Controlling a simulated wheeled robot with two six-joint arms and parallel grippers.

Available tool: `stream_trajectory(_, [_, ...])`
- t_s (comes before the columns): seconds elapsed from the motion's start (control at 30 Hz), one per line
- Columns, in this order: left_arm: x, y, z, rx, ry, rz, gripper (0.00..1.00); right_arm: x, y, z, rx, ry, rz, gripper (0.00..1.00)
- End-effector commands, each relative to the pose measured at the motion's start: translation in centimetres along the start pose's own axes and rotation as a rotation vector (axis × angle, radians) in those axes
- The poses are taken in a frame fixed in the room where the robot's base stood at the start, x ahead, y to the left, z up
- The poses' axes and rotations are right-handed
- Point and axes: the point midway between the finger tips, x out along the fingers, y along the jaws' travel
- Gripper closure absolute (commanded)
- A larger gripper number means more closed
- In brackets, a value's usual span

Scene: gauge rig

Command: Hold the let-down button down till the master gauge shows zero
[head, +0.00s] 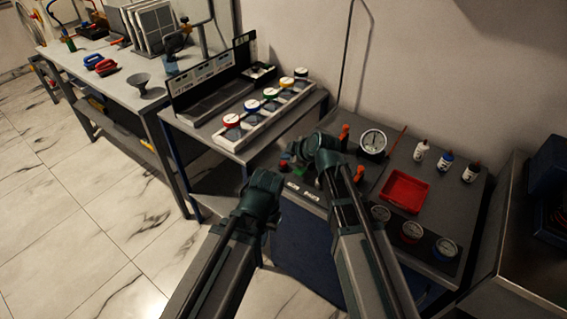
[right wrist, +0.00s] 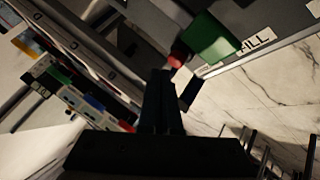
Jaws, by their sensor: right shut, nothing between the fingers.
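The master gauge (head: 373,142) is a white-faced dial standing at the back of the rig; its needle is too small to read. A red button (right wrist: 178,54), likely the let-down button, sits beside a green button (right wrist: 211,38) near a label ending in "ILL".
A red tray (head: 405,195), small bottles (head: 446,160) and gauges (head: 412,232) share the rig top. An orange-handled valve (head: 359,173) is close to my right arm. A bench with colored gauges (head: 252,105) stands left of the rig.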

Motion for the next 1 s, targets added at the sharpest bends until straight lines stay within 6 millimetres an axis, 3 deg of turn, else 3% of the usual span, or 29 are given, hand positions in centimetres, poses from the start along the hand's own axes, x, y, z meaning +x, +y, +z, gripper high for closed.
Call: stream_trajectory(1.0, [1.2, 0.1, -0.1, 0.000, 0.000, 0.000, 1.00, 0.8, -0.6, 0.6, 0.000, 0.000, 0.000, 1.00])
